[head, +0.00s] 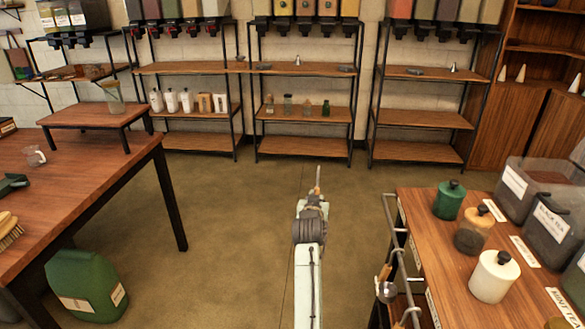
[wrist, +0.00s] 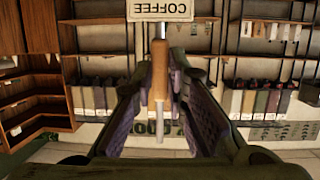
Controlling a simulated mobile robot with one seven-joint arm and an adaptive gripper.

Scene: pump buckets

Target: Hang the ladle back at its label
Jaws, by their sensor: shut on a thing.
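The ladle shows in the wrist view as a wooden handle (wrist: 160,75) with a pale metal rod at its lower end. My gripper (wrist: 158,58) has its fingers shut on this handle. In the head view, my gripper (head: 313,203) is over the open floor at the centre, and a thin part of the ladle (head: 317,180) points up from it. The ladle's bowl is not clear in either view. An upside-down COFFEE label (wrist: 160,10) shows at the top of the wrist view, behind the handle's end. I cannot tell what it is fixed to.
A counter (head: 425,235) at right carries jars, bins and labels, with a metal rail (head: 388,225) along its side. Another ladle (head: 385,286) hangs there. A wooden table (head: 90,185) and green jug (head: 85,285) are at left. Shelves line the back; the middle floor is clear.

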